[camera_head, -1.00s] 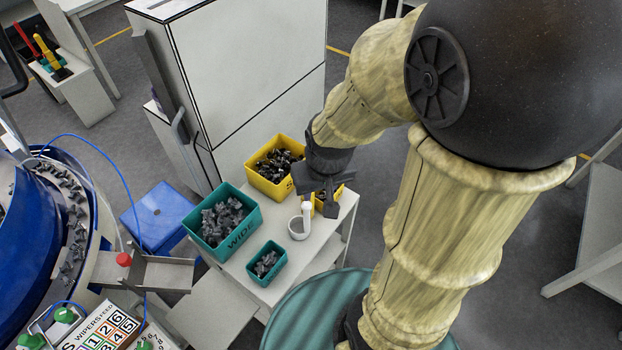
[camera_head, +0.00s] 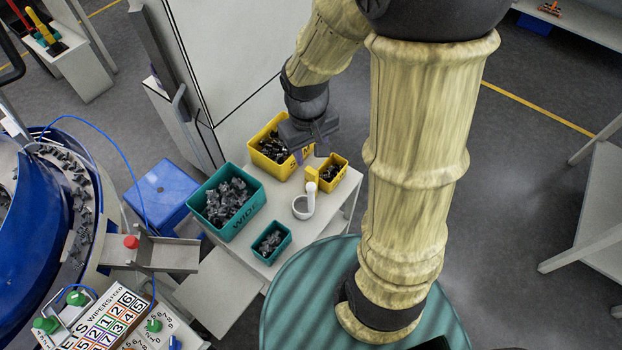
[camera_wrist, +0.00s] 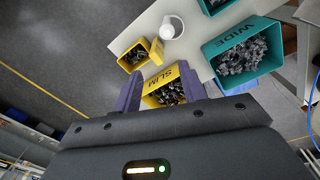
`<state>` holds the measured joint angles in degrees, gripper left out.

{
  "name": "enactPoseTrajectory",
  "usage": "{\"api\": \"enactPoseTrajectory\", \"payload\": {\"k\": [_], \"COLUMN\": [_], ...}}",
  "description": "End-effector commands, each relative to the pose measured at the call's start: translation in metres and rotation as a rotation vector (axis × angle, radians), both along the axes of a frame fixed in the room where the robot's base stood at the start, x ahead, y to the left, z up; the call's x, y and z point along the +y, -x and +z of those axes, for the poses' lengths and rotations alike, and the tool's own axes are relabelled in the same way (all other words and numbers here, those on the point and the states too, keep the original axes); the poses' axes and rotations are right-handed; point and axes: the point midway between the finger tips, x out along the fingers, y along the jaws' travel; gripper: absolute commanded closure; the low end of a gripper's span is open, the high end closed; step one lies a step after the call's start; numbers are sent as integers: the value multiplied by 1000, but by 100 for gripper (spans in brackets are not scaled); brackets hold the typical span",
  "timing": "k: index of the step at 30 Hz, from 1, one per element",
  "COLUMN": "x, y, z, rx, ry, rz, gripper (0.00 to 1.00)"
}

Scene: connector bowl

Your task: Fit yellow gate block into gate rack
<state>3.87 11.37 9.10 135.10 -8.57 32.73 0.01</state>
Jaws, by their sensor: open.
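My gripper (camera_head: 305,152) is open and empty, over the back of the bench near the yellow SLIM bin. In the wrist view its two dark fingers (camera_wrist: 161,90) stand apart with that bin beyond them. A small yellow block-like piece (camera_head: 312,174) stands against the small yellow bin; it also shows in the wrist view (camera_wrist: 157,50). I cannot tell whether it is the gate block or part of the bin. At the far top left, a white stand (camera_head: 82,75) holds red, yellow and green upright pieces; I cannot tell whether this is the gate rack.
The yellow SLIM bin (camera_head: 262,136), teal WIDE bin (camera_head: 238,224), small teal bin (camera_head: 270,258) and small yellow bin (camera_head: 338,186) hold dark parts. A white cup-like piece (camera_head: 301,208) stands among them. A white cabinet (camera_head: 220,50) rises behind; a blue bowl feeder (camera_head: 40,270) is at left.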

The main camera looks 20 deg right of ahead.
Motion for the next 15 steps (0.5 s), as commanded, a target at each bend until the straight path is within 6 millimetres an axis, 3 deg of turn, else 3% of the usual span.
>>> {"api": "enactPoseTrajectory", "payload": {"k": [9,15], "x": [18,22], "y": [-60,-88], "z": [-1,-3], "rx": [284,377], "ry": [82,111], "rz": [283,381], "gripper": [58,58]}}
